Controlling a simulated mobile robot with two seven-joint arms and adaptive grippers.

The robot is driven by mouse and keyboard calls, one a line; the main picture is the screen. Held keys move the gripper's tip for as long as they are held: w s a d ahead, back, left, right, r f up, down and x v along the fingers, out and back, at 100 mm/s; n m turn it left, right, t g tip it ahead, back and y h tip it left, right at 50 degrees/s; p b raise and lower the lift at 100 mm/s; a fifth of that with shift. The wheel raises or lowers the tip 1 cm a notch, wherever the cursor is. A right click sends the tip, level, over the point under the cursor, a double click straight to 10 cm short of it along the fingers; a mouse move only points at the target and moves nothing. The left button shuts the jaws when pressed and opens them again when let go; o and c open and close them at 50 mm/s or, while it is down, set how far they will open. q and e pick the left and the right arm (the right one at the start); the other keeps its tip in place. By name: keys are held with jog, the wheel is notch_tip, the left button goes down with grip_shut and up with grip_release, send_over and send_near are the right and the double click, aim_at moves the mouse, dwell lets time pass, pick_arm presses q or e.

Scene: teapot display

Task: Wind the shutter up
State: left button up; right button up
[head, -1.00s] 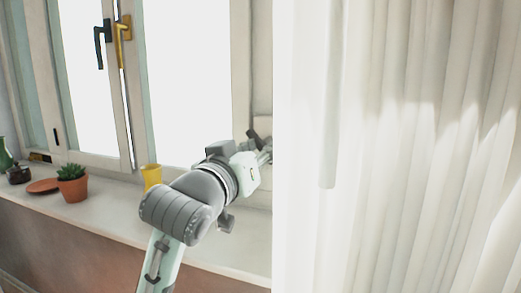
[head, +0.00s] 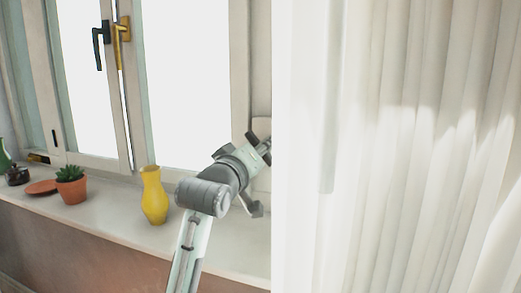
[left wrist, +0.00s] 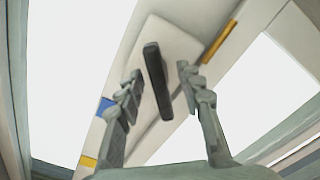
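A dark bar-shaped handle (left wrist: 157,80) stands out from a pale plate (left wrist: 175,45) in the left wrist view. My left gripper (left wrist: 160,90) is open, one finger on each side of the handle, with visible gaps to both. In the head view my left gripper (head: 264,148) reaches a pale box (head: 262,127) on the wall beside the window, and its tip is partly cut off by the white curtain edge. No shutter slats can be made out in the bright window panes (head: 188,80). My right gripper is not in view.
A yellow vase (head: 154,197) stands on the sill (head: 115,214) left of my arm. A potted succulent (head: 72,186), a brown saucer (head: 42,187) and a small dark pot (head: 17,176) are farther left. White curtains (head: 400,150) fill the right side. Window handles (head: 122,42) are above.

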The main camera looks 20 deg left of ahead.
pick_arm(q)
grip_shut()
